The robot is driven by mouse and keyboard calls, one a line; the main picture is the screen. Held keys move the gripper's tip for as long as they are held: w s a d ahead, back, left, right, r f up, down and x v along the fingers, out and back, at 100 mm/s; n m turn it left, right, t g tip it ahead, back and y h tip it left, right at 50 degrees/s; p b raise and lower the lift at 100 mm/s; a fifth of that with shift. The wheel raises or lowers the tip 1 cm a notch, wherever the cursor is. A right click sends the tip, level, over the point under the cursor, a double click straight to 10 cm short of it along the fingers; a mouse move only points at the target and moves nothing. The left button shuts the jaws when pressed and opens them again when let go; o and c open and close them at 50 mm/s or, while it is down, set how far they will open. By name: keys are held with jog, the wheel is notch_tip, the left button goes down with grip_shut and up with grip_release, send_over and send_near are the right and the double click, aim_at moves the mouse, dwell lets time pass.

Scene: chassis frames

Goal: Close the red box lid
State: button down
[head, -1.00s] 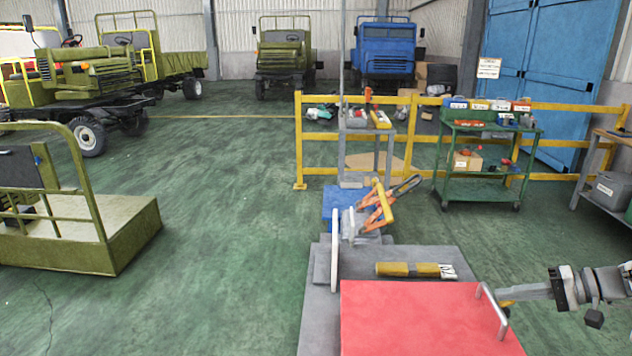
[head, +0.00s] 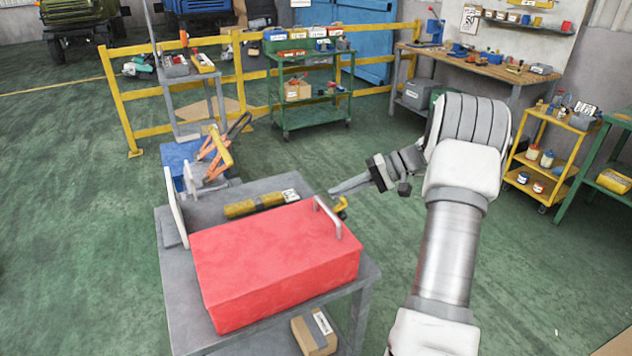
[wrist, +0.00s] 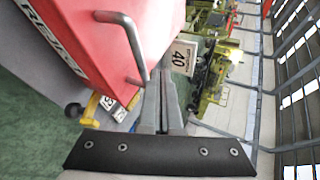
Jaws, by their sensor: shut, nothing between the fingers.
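The red box (head: 270,262) stands on a grey cart. Its top looks flat, with no gap visible under the lid. A metal handle (head: 328,216) rises at the right end of the top. In the wrist view the red box (wrist: 105,25) fills the upper left, and the handle (wrist: 133,48) is just left of the fingers. My gripper (head: 333,191) is shut and empty, just behind and right of the handle's top in the head view. I cannot tell whether the fingertips touch the handle. In the wrist view my gripper (wrist: 166,80) shows its fingers together.
The grey cart top (head: 178,270) also holds a yellow roll (head: 255,205) behind the box. An orange tool (head: 215,155) stands on a blue case behind. A cardboard box (head: 313,332) is on the lower shelf. A green shelf cart (head: 305,95) and yellow railing stand further back. Open floor lies left.

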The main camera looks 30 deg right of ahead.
jog(key=v, duration=1)
jog(key=shift+d+r, duration=0.25)
jog(key=shift+r, duration=0.15)
jog(key=shift+w+a, duration=0.1)
jog(key=shift+w, duration=0.1)
